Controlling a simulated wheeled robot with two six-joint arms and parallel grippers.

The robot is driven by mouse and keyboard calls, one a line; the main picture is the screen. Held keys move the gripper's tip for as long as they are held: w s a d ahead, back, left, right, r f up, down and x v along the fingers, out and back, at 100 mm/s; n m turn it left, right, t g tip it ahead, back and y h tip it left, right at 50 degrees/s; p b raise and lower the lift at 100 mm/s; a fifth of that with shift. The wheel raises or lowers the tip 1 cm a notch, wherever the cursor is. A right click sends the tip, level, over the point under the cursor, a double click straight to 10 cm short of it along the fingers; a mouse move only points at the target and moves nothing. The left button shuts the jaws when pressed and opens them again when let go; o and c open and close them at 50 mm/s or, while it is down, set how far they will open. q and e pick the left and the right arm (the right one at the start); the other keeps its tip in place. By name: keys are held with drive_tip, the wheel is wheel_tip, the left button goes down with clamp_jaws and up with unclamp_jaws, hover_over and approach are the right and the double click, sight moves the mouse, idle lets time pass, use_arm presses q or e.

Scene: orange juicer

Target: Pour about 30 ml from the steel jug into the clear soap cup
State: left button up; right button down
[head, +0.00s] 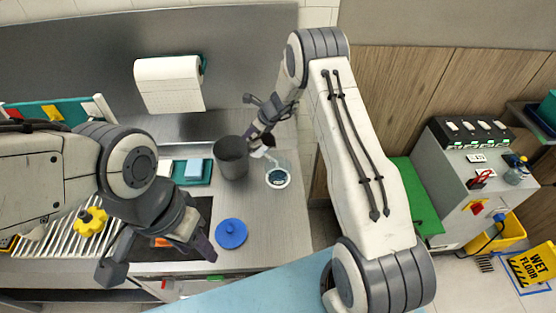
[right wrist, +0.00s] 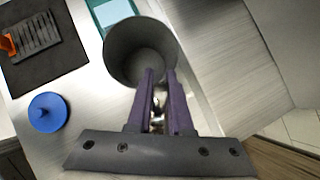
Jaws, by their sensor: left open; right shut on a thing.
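The steel jug (head: 231,160) is a dark grey open vessel over the counter. My right gripper (head: 262,141) is shut on it at its right side. In the right wrist view, the purple fingers (right wrist: 162,98) meet the near side of the jug (right wrist: 138,50), and its inside looks grey; I cannot make out any liquid.
A blue round lid (head: 231,234) lies on the counter in front. A teal tray with a light blue sponge (head: 199,169) sits left of the jug. A paper towel roll (head: 168,83) hangs behind.

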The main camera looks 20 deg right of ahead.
drive_tip(key=shift+w+a+r+p, duration=0.15)
drive_tip(key=shift+w+a+p, duration=0.2)
drive_tip(key=shift+p, duration=0.55)
use_arm(q)
wheel_tip(320, 180, down, 4)
drive_tip(key=b, duration=0.7)
use_arm(e)
drive_tip(key=g+h, duration=0.1)
drive_tip(key=w+a+g+h, duration=0.1)
drive_tip(key=g+h, duration=0.1)
drive_tip(key=w+a+f+g+h, duration=0.1)
drive_tip(key=g+h, duration=0.1)
drive_tip(key=shift+w+a, duration=0.1)
drive_tip(key=shift+a, duration=0.05)
drive_tip(key=shift+r, duration=0.1)
idle(0.5)
